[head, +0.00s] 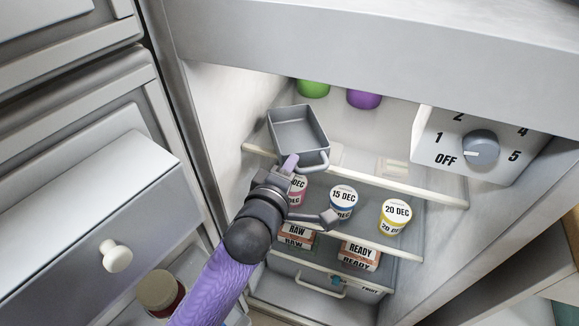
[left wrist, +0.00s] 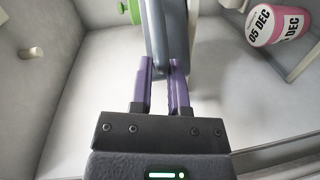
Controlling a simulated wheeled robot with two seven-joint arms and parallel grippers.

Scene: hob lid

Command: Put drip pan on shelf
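The drip pan (head: 297,128) is a small grey rectangular tray with a loop handle. In the head view it is inside the open fridge, at the left end of the upper shelf (head: 370,172), overlapping its front rail. I cannot tell whether it touches the shelf. My left gripper (head: 291,163) is at the pan's near side by the handle. In the left wrist view the purple fingers (left wrist: 160,85) are closed on a grey-blue part of the drip pan (left wrist: 165,35). The grip point is partly hidden in the head view. My right gripper is not in view.
Green (head: 313,88) and purple (head: 364,99) containers are at the back. Below stand dated jars, including a blue one (head: 343,200) and a yellow one (head: 396,215), and labelled boxes (head: 360,255). A dial panel (head: 480,147) is at right; an open door (head: 95,220) is at left.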

